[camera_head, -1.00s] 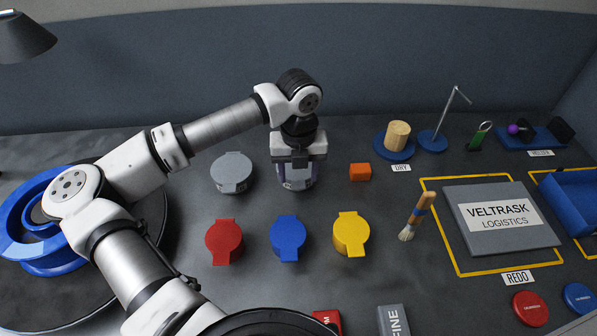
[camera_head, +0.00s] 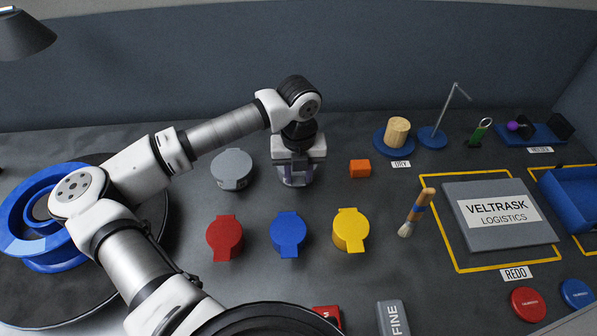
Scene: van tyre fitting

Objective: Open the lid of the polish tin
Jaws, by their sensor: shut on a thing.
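My gripper (camera_head: 296,176) points down at the middle back of the worktop, just right of a round grey tin (camera_head: 232,168) with a lid tab. It is shut on a pale purple thing (camera_head: 297,182), mostly hidden under it; only a little of its side shows, and I cannot tell its lid's state. Three flat round tins with tabs stand in front: red (camera_head: 224,238), blue (camera_head: 287,235) and yellow (camera_head: 351,231). No label tells which tin is the polish tin.
An orange block (camera_head: 360,169) lies just right of my gripper. A brush (camera_head: 416,213) and a grey VELTRASK panel (camera_head: 502,220) lie further right. A blue ring (camera_head: 40,215) is at the far left. A dark lamp (camera_head: 22,35) hangs at the upper left.

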